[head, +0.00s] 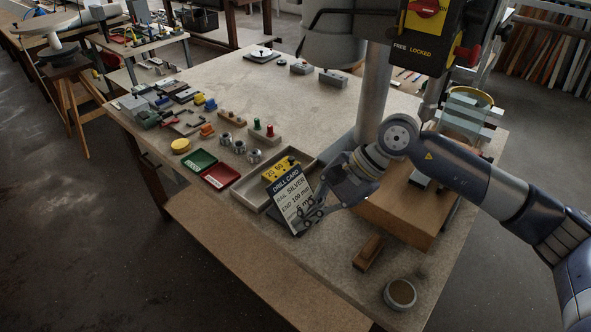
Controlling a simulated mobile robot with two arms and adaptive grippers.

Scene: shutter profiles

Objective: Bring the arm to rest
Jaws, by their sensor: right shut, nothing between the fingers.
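My right arm comes in from the right edge and reaches over the workbench (300,98). My right gripper (308,214) is shut and empty. Its fingers are in front of the lower right part of the drill card (288,192), a dark and white sign with a yellow top that leans on a stand. The fingers hide part of the card's lower edge. I cannot tell whether they touch it. My left gripper is not in view.
The drill press column (374,95) rises behind my wrist. A tray (250,190), green (196,161) and red (221,175) bins and several small parts lie left of the card. A wooden block (368,252) and a round dish (400,294) are near the front edge.

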